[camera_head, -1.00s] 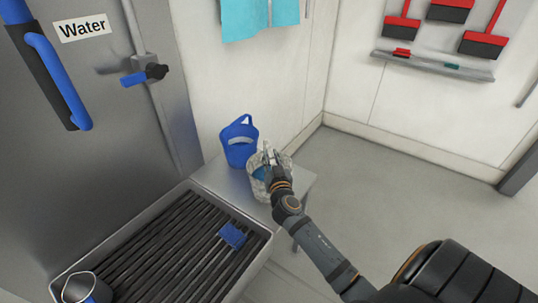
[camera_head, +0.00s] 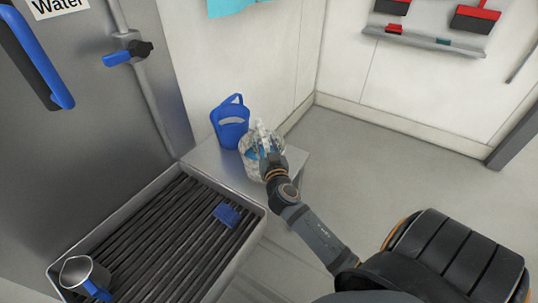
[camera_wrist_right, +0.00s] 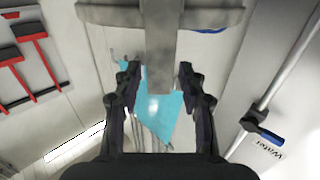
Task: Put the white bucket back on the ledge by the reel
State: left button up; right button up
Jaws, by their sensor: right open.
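The white bucket (camera_head: 250,170) is mottled white with some blue showing at its top. It appears to stand upright on the grey ledge (camera_head: 203,158), right of the blue bucket (camera_head: 229,135). My right gripper (camera_head: 267,146) is over its top, at the white upright part that looks like its handle. The gripper hides part of the bucket. No reel is recognisable. My left gripper is not in view.
A slatted drain tray (camera_head: 110,228) lies in front of the ledge, with a blue brush (camera_head: 227,214) and a metal jug (camera_head: 85,272) on it. Wall and valve (camera_head: 130,50) stand behind at left. The floor (camera_head: 400,150) at right is clear.

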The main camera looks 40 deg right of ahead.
jog(key=b+v, duration=0.1)
jog(key=v, duration=0.7)
jog(key=shift+b, duration=0.35)
jog(key=shift+s, duration=0.15)
